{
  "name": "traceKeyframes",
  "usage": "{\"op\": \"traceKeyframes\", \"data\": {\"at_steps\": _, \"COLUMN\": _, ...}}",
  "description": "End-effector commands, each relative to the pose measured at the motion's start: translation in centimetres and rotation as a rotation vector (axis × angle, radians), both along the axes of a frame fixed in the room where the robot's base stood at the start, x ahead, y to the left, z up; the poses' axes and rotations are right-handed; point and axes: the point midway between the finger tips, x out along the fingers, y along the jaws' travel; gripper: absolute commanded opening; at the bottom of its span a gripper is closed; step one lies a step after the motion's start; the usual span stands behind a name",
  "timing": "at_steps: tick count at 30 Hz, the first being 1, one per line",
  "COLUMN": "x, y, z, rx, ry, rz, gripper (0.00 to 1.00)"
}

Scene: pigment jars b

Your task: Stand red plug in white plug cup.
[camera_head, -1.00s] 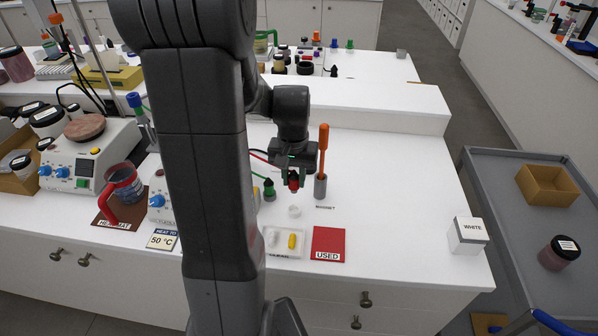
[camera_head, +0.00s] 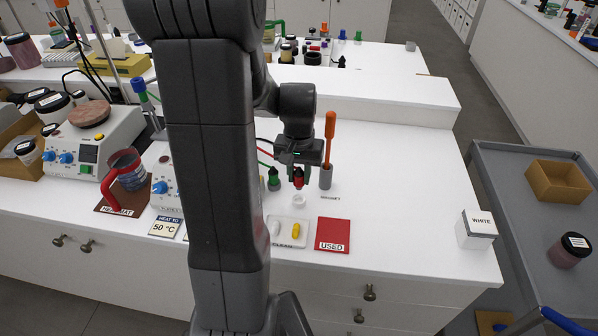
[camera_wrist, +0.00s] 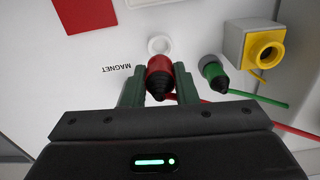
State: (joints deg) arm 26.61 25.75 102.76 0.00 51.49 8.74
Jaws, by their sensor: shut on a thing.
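My gripper (camera_head: 298,180) is shut on the red plug (camera_head: 299,175), with one green finger on each side of it. The plug also shows between the fingers in the wrist view (camera_wrist: 160,76), its dark tapered end toward the camera. The white plug cup (camera_head: 299,199) is a small white ring on the bench, just below and in front of the plug in the head view. In the wrist view the cup (camera_wrist: 160,46) lies just beyond the plug's far end, its opening partly visible. The plug looks above the cup and apart from it; the exact gap is unclear.
A green plug (camera_head: 273,181) stands close to the left of my gripper. A grey holder (camera_head: 325,177) with an orange-handled rod (camera_head: 330,135) stands close on the right. A clean tray (camera_head: 289,242) and a red used mat (camera_head: 333,234) lie in front.

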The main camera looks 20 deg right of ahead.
Motion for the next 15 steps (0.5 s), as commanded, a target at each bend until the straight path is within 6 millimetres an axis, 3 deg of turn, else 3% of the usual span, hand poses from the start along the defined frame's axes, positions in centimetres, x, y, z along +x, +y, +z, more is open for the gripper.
{"op": "traceKeyframes", "data": {"at_steps": 6, "x": 0.0, "y": 0.0, "z": -2.4, "rx": 0.001, "ry": 0.001, "rz": 0.0, "gripper": 0.0}}
{"op": "traceKeyframes", "data": {"at_steps": 15, "x": 0.0, "y": 0.0, "z": -2.9, "rx": 0.0, "ry": 0.0, "rz": 0.0, "gripper": 0.0}}
